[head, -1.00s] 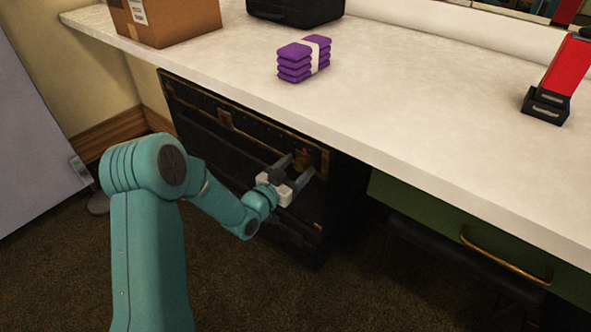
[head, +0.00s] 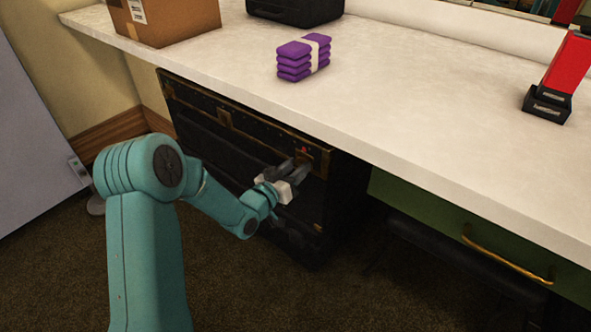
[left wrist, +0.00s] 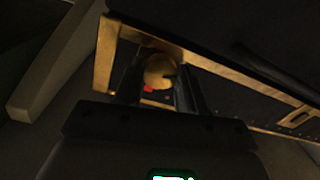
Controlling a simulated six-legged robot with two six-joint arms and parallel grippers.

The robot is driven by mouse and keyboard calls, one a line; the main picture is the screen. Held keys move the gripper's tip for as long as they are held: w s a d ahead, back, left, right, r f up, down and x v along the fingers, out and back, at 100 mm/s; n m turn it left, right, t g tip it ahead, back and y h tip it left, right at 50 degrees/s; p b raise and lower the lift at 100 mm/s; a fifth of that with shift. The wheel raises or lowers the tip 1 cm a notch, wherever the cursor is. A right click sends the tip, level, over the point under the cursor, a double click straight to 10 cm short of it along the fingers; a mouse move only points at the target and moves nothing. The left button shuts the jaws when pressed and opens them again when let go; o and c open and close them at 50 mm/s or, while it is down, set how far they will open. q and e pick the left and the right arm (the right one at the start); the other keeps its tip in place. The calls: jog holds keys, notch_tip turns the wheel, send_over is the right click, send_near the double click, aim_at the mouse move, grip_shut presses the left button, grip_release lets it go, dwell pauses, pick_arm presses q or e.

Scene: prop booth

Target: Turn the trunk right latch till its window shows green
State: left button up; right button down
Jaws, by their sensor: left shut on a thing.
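The black trunk (head: 240,155) with brass edging stands under the counter. Its right latch, a round brass piece (left wrist: 159,68), shows between my fingers in the left wrist view; in the head view my fingers largely hide it. The latch's small window (left wrist: 148,89) shows red, and a red spot also shows above my fingers in the head view (head: 305,150). My left gripper (head: 302,166) is shut on the right latch, with one finger on each side of it. My right gripper is in neither view.
The white counter (head: 420,120) overhangs the trunk closely. On it are a purple banded stack (head: 303,57), a cardboard box (head: 165,20), a black case (head: 295,8) and a red device (head: 562,75). A green drawer with a brass handle (head: 505,257) is to the right.

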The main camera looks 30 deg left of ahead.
pick_arm(q)
jog(key=n, duration=0.2)
jog(key=shift+n, duration=0.4)
jog(key=n, duration=0.6)
jog(key=shift+a+n+h, duration=0.1)
jog(key=shift+n+h, duration=0.2)
jog(key=shift+n, duration=0.1)
jog(key=shift+n+p, duration=0.4)
jog(key=shift+n, duration=0.9)
jog(key=shift+f, duration=0.1)
jog(key=o, duration=1.1)
jog(key=shift+c, duration=0.2)
